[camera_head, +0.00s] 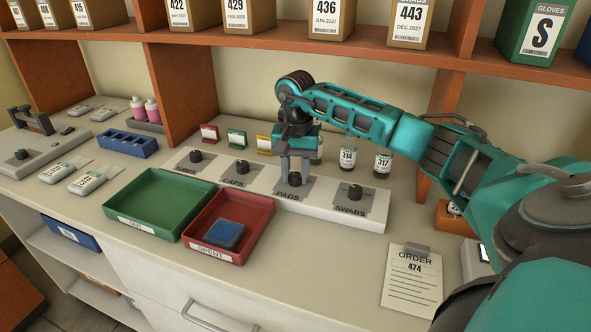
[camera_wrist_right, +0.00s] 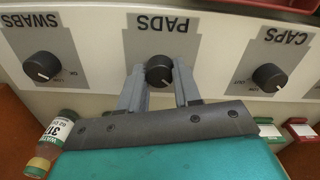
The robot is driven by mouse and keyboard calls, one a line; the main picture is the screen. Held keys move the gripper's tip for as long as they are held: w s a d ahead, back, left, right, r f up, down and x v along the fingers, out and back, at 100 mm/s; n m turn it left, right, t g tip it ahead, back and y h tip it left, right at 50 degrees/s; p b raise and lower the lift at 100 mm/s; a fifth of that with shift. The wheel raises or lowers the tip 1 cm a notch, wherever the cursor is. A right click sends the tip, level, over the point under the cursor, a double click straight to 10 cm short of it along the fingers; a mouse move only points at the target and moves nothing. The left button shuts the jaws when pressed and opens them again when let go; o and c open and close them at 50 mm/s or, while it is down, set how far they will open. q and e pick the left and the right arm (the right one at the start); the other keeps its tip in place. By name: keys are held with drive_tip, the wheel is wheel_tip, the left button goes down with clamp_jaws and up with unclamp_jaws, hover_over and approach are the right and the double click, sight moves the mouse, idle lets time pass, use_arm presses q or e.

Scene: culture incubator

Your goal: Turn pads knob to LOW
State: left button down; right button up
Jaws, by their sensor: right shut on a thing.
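The pads knob (camera_head: 295,180) is a small black dial on a grey plate marked PADS, on a white control strip. My right gripper (camera_head: 294,174) reaches down over it from above, a finger on each side, shut on the knob. In the right wrist view the knob (camera_wrist_right: 159,70) sits between the tips of the two grey fingers (camera_wrist_right: 157,76). The plate's position marks are hidden by the fingers, and I cannot tell the knob's setting. My left gripper is not in view.
The caps knob (camera_head: 240,167) and swabs knob (camera_head: 355,191) flank it on the same strip (camera_head: 320,206). Labelled bottles (camera_head: 382,162) stand behind. A green tray (camera_head: 153,203) and a red tray (camera_head: 262,215) holding a blue pad lie in front. An order card (camera_head: 413,277) lies at right.

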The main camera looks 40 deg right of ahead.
sight(296, 175)
drive_tip(key=m+p, duration=0.1)
drive_tip(key=m, duration=0.4)
drive_tip(key=shift+r, duration=0.1)
drive_tip(key=shift+m+p, duration=0.75)
drive_tip(key=shift+m, duration=1.75)
drive_tip(key=o, duration=1.1)
drive_tip(key=shift+c, duration=0.2)
drive_tip(key=shift+r, duration=0.15)
wheel_tip(296, 175, up, 12)
drive_tip(key=shift+r, duration=0.25)
